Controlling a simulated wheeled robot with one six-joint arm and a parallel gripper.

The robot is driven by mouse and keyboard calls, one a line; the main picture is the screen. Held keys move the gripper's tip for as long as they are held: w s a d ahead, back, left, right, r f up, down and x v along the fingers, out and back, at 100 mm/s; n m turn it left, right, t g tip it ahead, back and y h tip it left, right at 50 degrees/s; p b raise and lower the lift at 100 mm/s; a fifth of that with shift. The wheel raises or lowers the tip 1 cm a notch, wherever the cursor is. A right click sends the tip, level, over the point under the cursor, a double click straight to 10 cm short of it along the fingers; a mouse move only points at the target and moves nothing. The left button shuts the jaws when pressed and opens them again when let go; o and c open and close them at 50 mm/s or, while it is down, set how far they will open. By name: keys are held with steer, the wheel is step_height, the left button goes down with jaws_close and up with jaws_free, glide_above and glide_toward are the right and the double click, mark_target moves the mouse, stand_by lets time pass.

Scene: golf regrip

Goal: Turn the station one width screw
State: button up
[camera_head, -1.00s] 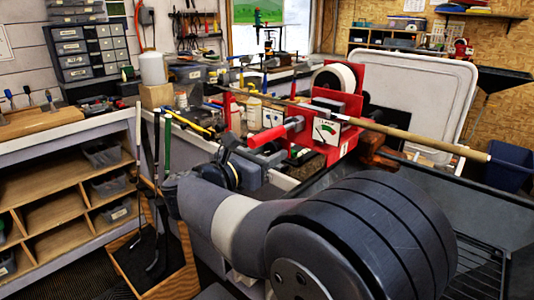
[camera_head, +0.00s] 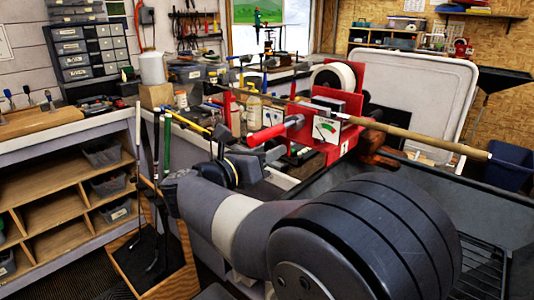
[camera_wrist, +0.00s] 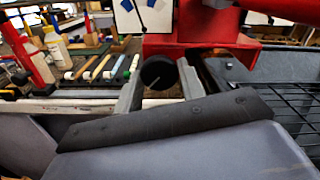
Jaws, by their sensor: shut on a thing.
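The red station (camera_head: 333,143) stands at the bench edge in the head view, with a white dial and a red handle (camera_head: 267,134) on its front. In the wrist view, its red body (camera_wrist: 215,42) fills the upper middle. A round black knob with a thin pale line, apparently the width screw (camera_wrist: 157,72), lies between the grey fingers of my gripper (camera_wrist: 160,86). The fingers are shut on it from both sides. In the head view, my gripper (camera_head: 250,166) is just below and left of the station's handle; its fingertips and the knob are hard to make out there.
A long shaft with a tan end (camera_head: 425,141) lies across the station and sticks out right. Bottles (camera_head: 253,108) and tools crowd the bench behind. Clubs stand in a wooden box (camera_head: 150,262) at lower left. A dark wire rack (camera_wrist: 295,105) is at right.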

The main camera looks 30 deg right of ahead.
steer(key=n+p, duration=0.2)
steer(key=n, duration=0.3)
steer(key=n+p, duration=0.3)
steer(key=n, duration=0.3)
steer(key=n+p, duration=0.3)
steer(key=n, duration=0.2)
steer(key=shift+r+n, duration=0.3)
steer(key=shift+r, duration=0.05)
steer(key=n+p, duration=0.3)
steer(key=shift+n, duration=0.3)
steer(key=n+p, duration=0.3)
steer(key=shift+f+n+p, duration=0.1)
steer(key=shift+n+p, duration=0.6)
steer(key=shift+n, duration=0.2)
steer(key=shift+f, duration=0.1)
steer(key=o, duration=1)
